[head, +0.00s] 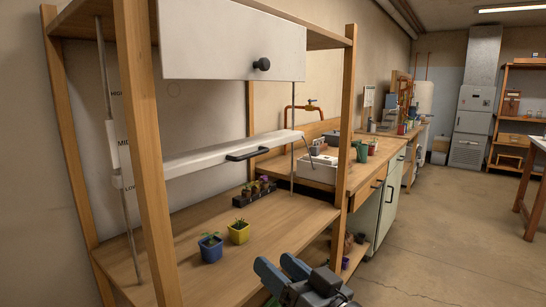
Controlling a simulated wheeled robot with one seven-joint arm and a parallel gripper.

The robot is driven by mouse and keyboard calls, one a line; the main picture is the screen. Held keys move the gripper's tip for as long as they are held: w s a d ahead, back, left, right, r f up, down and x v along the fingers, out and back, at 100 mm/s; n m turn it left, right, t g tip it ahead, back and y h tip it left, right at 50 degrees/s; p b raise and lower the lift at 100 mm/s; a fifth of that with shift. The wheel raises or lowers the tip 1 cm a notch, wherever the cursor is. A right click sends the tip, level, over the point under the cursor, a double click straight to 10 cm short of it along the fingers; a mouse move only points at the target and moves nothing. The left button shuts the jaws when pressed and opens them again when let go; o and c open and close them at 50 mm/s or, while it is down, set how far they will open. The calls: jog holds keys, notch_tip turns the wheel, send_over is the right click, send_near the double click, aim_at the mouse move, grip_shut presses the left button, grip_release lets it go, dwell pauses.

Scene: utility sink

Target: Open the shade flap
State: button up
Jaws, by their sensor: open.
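A white panel (215,42), which looks like the shade flap, hangs upright below the top shelf of the wooden rack (147,150). A round black knob (262,64) sits near its lower right. My gripper (279,264) is at the bottom of the head view, low in front of the rack's lower shelf. It is open and empty, apart from the panel and knob, and well below them.
A white bar (185,160) with a black handle (248,154) spans the rack at mid height between metal rods. Potted plants stand on the wooden shelf (165,245): blue pot (211,248), yellow pot (239,233), dark seedling tray (254,193). The floor (430,240) at right is clear.

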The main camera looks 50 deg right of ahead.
jog(key=w+d+r+n+t+b, duration=0.1)
jog(key=w+d+r+t, duration=0.35)
jog(key=r, duration=0.85)
jog(key=n+y, duration=0.5)
jog(key=n, duration=0.1)
send_near(267, 64)
jog(key=shift+g, duration=0.25)
jog(key=shift+p+x, duration=0.3)
jog(key=shift+x, duration=3.85)
jog(key=shift+r, duration=0.15)
jog(key=shift+c, duration=0.3)
jog(key=shift+s, duration=0.1)
grip_shut()
